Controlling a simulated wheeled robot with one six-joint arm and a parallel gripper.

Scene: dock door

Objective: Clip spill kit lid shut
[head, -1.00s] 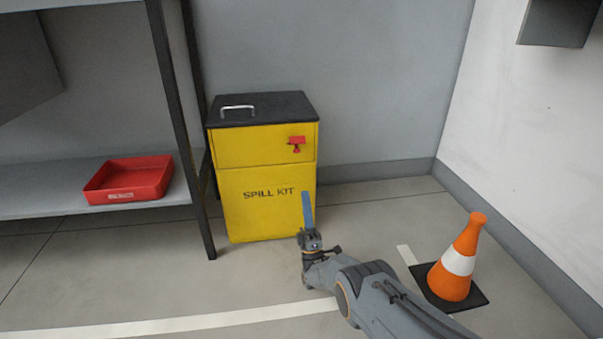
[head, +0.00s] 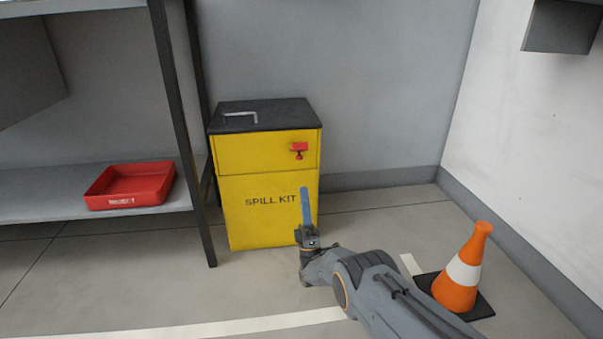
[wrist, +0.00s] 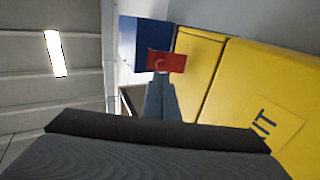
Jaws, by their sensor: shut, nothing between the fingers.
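The yellow spill kit (head: 262,212) stands upright against the grey back wall. Its dark lid (head: 285,110) with a metal handle (head: 240,114) lies flat on top. A red clip (head: 299,147) with a small red knob under it sits on the right of the upper front band, above a seam. My gripper (head: 305,190) is shut and empty, its blue fingers pointing up in front of the kit's right side, below the clip in the picture. In the wrist view the red clip (wrist: 168,61) shows just beyond my fingertips (wrist: 160,78); I cannot tell whether they touch.
An orange and white cone (head: 462,270) stands on the floor to the right. A dark shelf post (head: 180,130) stands close left of the kit, and a red tray (head: 130,186) lies on the shelf.

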